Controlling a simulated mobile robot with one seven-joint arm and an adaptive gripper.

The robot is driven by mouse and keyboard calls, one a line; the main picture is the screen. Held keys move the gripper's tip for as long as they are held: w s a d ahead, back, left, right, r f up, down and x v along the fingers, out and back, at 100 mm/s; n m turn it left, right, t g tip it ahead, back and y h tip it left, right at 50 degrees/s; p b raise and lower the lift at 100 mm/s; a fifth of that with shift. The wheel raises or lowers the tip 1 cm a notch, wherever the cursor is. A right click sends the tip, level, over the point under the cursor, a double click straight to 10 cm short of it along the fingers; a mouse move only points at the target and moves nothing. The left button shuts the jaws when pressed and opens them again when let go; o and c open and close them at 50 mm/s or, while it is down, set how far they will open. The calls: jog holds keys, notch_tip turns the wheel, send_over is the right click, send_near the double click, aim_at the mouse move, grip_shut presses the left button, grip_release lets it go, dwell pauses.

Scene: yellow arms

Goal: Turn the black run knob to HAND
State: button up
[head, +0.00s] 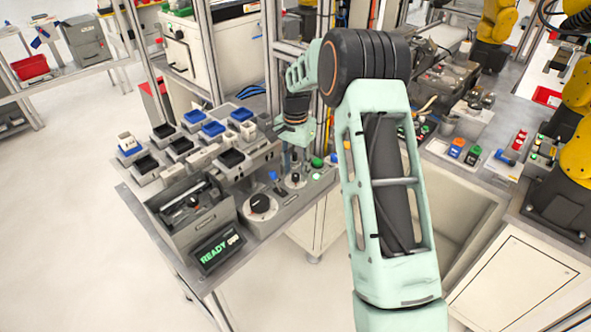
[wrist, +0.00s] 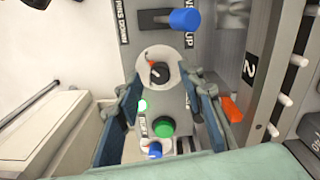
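The black run knob (wrist: 159,72) sits on a round white plate on a grey panel in the wrist view, with a red pointer mark at its upper left. Its position labels are too small to read. In the head view it appears as a small dark knob (head: 295,178) on the bench-side panel. My gripper (wrist: 164,84) is open in the wrist view, one finger on each side of the panel below the knob.
A blue lever (wrist: 184,20) stands beyond the knob. A metal rail (wrist: 255,70) with white pegs runs along the right. A READY display (head: 218,249) stands at the bench's front.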

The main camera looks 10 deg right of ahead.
jog(key=shift+f, duration=0.5)
jog(key=shift+c, duration=0.2)
grip_shut()
